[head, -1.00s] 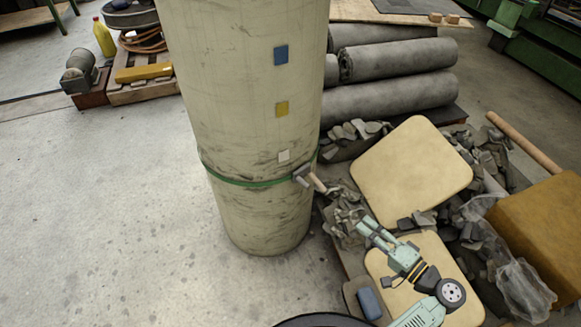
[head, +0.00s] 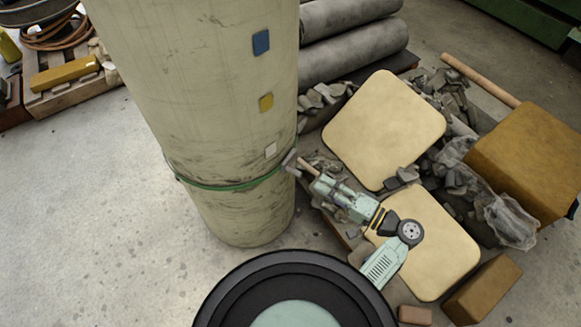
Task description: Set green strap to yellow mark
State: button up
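The green strap (head: 232,187) runs around the lower part of a tall, upright cream roll (head: 205,85). It passes below the white mark (head: 270,150). The yellow mark (head: 266,103) is higher, with the blue mark (head: 261,42) above it. A grey buckle (head: 289,160) with a wooden handle (head: 307,168) sits on the strap at the roll's right side. My gripper (head: 318,184) is at the handle's outer end. It overlaps that end in the picture, so I cannot tell whether its fingers touch or grip it.
Cream pads (head: 384,130) and grey scraps (head: 455,85) lie right of the roll. An ochre block (head: 530,160) stands at the far right. Grey rolls (head: 355,50) lie behind. The floor (head: 80,220) on the left is clear.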

aim_at(296, 170)
jog(key=p+x, duration=0.2)
jog(key=x, duration=0.8)
jog(key=shift+c, duration=0.5)
grip_shut()
jog(key=shift+r, duration=0.1)
